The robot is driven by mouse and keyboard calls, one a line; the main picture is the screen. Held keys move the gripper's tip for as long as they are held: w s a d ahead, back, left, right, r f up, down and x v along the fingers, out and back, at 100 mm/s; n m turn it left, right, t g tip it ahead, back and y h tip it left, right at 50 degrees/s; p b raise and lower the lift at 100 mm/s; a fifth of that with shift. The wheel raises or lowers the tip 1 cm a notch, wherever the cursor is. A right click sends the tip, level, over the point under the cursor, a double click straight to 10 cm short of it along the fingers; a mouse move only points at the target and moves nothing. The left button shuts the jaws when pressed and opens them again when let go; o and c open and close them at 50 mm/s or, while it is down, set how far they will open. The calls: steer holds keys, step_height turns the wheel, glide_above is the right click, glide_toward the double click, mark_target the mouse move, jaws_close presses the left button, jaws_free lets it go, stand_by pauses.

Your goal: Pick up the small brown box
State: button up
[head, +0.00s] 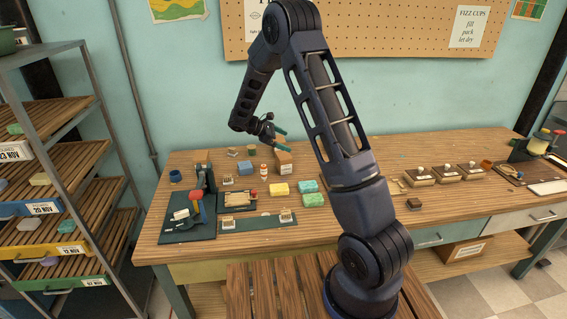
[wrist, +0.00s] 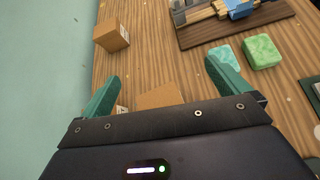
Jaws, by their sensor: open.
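A small brown box (head: 284,161) stands at the back of the workbench, below my gripper (head: 277,138), with a pale label on its front. In the wrist view, a brown box top (wrist: 160,97) shows between and below the teal fingers of my gripper (wrist: 160,85); its lower part is hidden by the gripper body. The fingers are apart and empty. Another brown box (wrist: 111,35) with a label lies farther up the wrist view, near the wall; I cannot make it out in the head view.
A dark press (head: 205,180) is farther left. Soap moulds (head: 445,173) sit right of my arm. The wall is close behind.

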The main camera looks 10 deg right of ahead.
mark_target(282, 155)
steer(key=w+a+f+n+t+h, duration=0.1)
steer(key=w+a+f+n+h, duration=0.2)
steer(key=f, duration=0.5)
steer(key=shift+y, duration=0.6)
steer(key=shift+f+x, duration=0.1)
steer(key=shift+x, duration=1.5)
steer(key=shift+f+x, duration=0.15)
steer(key=shift+x, duration=1.45)
steer(key=shift+w+a, duration=0.2)
steer(key=c, duration=1)
